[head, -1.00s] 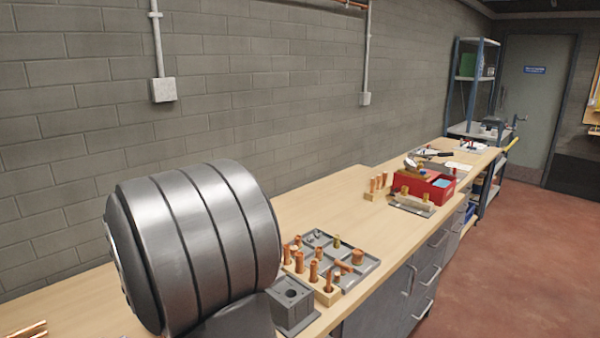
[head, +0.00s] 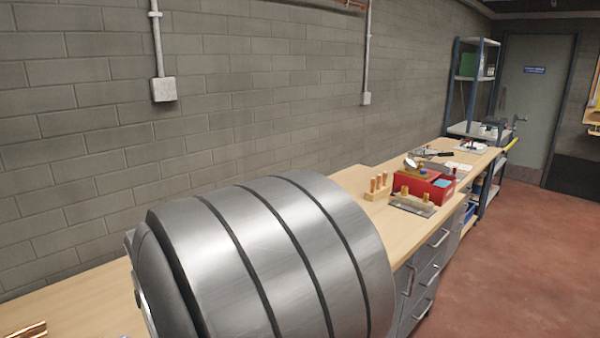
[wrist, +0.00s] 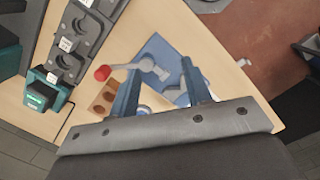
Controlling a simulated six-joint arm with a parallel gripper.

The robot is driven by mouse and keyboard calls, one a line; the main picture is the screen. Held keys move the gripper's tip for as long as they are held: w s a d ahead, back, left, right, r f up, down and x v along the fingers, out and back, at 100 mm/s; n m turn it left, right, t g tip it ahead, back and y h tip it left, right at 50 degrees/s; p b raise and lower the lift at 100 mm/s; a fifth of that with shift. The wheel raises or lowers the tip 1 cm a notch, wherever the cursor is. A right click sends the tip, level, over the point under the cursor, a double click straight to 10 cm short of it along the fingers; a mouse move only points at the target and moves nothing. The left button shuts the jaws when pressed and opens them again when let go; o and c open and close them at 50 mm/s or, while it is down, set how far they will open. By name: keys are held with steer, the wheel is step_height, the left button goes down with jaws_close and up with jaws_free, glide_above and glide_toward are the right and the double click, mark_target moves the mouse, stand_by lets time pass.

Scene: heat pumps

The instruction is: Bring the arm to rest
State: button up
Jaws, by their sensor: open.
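My gripper (wrist: 161,72) shows in the wrist view with its two blue fingers apart and nothing held between them. It is over the wooden bench (wrist: 205,30). Beyond and between the fingers lies a blue plate (wrist: 160,48) with a grey lever that ends in a red knob (wrist: 102,73). A wooden block with holes (wrist: 103,98) is just left of the left finger. In the head view a large banded grey link of my arm fills the lower middle, and my gripper is not seen there.
In the wrist view a dark holder strip (wrist: 68,65) and a teal-and-black device (wrist: 42,92) stand at left. In the head view a red bin (head: 425,188) and a wooden block with copper pieces (head: 377,190) stand farther along the bench. The left bench surface (head: 75,290) is mostly clear.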

steer(key=shift+s+a+f, duration=0.25)
steer(key=shift+a+f, duration=0.3)
steer(key=shift+a, duration=0.35)
steer(key=shift+s+a+f, duration=0.25)
steer(key=shift+a+f, duration=0.25)
steer(key=shift+a, duration=0.35)
steer(key=w+d+r, duration=0.2)
steer(key=d+r, duration=0.1)
steer(key=d, duration=0.2)
steer(key=w+a+n, duration=0.5)
steer(key=a+n, duration=0.3)
steer(key=a, duration=0.1)
steer(key=shift+w+t+y, duration=0.3)
steer(key=shift+t, duration=0.1)
steer(key=shift+d, duration=0.1)
